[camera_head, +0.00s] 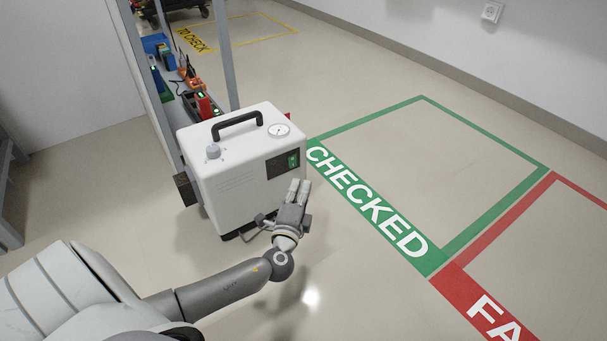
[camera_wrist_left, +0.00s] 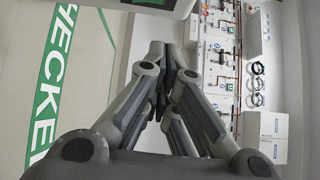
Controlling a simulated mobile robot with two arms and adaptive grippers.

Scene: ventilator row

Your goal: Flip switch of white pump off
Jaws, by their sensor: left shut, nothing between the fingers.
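The white pump (camera_head: 240,170) stands upright on the floor in the head view, with a black handle, a round gauge and a grey knob on top. On its right-hand face is a dark panel (camera_head: 278,166) with a green switch (camera_head: 293,160). My left gripper (camera_head: 299,187) is in front of that face, just below the panel and green switch. In the left wrist view its fingers (camera_wrist_left: 160,75) are together with nothing between them. I cannot tell whether the fingertips touch the pump. The switch cannot be made out in the wrist view. My right gripper is not in view.
A green floor frame marked CHECKED (camera_head: 366,201) lies right of the pump, with a red frame (camera_head: 490,300) beside it. A shelf rack (camera_head: 236,60) with several devices stands behind the pump. The floor inside the green frame is clear.

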